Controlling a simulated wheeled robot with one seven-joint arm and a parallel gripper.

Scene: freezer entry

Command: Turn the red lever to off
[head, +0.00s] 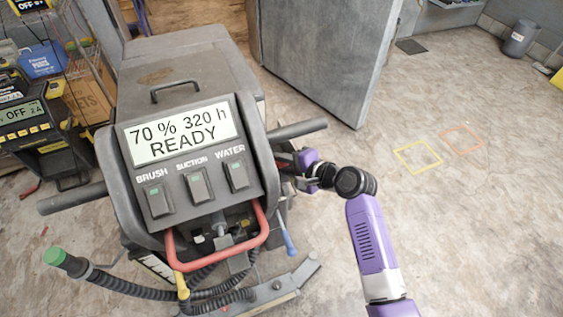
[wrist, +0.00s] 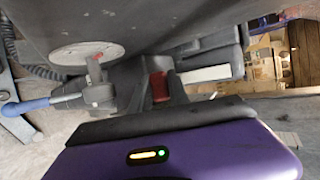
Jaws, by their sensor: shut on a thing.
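The red lever (wrist: 159,87) shows as a small red piece in the wrist view, between the dark fingers of my gripper (wrist: 160,98). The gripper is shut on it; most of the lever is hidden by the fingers. In the head view, my gripper (head: 292,170) is at the right side of the grey floor scrubber (head: 190,60), below its right handle bar. The scrubber's display (head: 182,134) reads "70 % 320 h READY".
A blue-handled lever (wrist: 35,104) joins a pale round plate (wrist: 87,53) left of the gripper; its blue handle (head: 288,238) also shows in the head view. A red loop handle (head: 218,262) hangs below the switches. Shelving stands at left.

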